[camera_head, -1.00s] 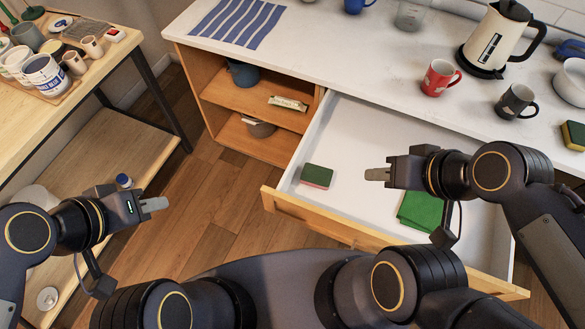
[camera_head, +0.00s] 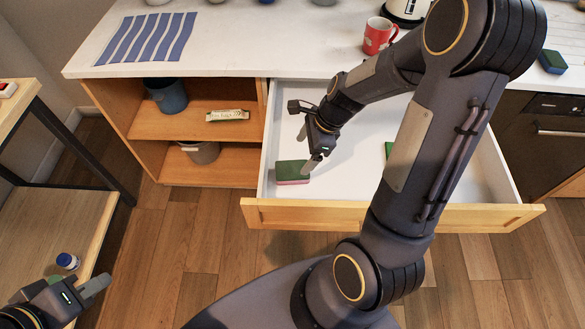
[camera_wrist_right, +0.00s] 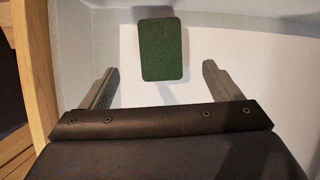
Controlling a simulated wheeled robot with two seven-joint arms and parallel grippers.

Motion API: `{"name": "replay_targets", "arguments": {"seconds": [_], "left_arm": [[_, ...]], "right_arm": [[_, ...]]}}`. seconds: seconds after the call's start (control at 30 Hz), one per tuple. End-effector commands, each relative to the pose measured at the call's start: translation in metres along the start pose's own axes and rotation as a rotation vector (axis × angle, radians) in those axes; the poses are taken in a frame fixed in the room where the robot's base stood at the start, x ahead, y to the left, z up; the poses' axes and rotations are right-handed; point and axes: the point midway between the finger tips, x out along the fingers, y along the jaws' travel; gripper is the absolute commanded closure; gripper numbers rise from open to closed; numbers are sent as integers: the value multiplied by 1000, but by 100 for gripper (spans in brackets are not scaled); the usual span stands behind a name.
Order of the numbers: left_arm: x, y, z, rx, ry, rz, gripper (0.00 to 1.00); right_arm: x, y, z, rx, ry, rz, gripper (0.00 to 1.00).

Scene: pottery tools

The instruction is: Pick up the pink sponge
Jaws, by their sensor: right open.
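The pink sponge (camera_head: 292,172), with a green top and a pink side, lies flat in the left part of the open white drawer. In the right wrist view its green top (camera_wrist_right: 160,49) shows ahead of the fingertips, centred between them and not touching them. My right gripper (camera_head: 312,165) is open and empty, pointing down into the drawer just beside the sponge's right end. It also shows in the right wrist view (camera_wrist_right: 160,80). My left gripper (camera_head: 96,288) is at the lower left, far from the drawer; its jaw opening is not clear.
The drawer's wooden front (camera_head: 390,215) and its white side walls surround the sponge. A green cloth or sponge (camera_head: 388,150) is mostly hidden behind my right arm. A red mug (camera_head: 378,36) stands on the white counter (camera_head: 230,55). A wooden shelf (camera_head: 210,122) adjoins the drawer.

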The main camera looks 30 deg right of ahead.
Motion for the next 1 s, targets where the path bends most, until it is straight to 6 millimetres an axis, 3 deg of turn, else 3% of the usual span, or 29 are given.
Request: {"name": "replay_targets", "arguments": {"seconds": [0.03, 0.53, 1.0], "left_arm": [[9, -4, 4, 0, 0, 0, 75], [15, -7, 7, 0, 0, 0, 75], [15, -7, 8, 0, 0, 0, 75]], "right_arm": [[15, -1, -6, 18, 4, 4, 15], [79, -1, -9, 22, 4, 7, 15], [87, -1, -8, 20, 3, 3, 15]]}}
